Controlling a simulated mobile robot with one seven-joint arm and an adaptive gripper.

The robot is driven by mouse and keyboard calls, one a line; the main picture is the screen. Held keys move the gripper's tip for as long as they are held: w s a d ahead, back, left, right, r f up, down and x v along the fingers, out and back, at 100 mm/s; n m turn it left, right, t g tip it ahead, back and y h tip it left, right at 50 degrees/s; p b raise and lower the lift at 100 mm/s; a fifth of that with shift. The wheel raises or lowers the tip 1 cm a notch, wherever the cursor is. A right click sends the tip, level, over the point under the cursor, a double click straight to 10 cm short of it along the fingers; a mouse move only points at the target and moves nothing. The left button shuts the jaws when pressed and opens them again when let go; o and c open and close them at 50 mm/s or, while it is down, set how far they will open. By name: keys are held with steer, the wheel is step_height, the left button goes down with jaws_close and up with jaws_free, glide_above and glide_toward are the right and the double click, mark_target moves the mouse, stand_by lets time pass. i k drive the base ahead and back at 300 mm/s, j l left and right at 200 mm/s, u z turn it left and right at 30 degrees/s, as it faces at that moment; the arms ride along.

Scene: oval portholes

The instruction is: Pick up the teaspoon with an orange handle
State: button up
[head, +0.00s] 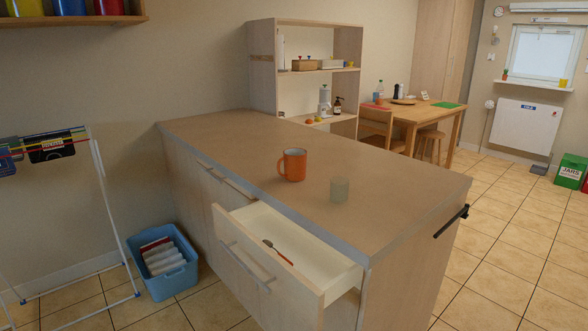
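The teaspoon (279,252) lies inside an open drawer (338,271) of the kitchen counter. Its bowl end points to the upper left and its reddish-orange handle points to the lower right. It rests on the pale drawer floor, apart from the walls as far as I can tell. The drawer is pulled out, with a metal bar handle (246,268) on its front. My gripper does not show in the head view.
A blue basket (163,268) and a drying rack (107,200) stand on the floor at left.

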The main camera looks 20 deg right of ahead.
mark_target(268, 243)
steer(key=i+j+z, duration=0.1)
steer(key=i+j, duration=0.3)
steer(key=j, duration=0.15)
steer(key=i+j, duration=0.4)
steer(key=j, duration=0.15)
steer(key=z, duration=0.5)
steer(key=i+z, duration=0.15)
steer(key=z, duration=0.8)
steer(key=i+z, duration=0.1)
steer(key=i, duration=0.3)
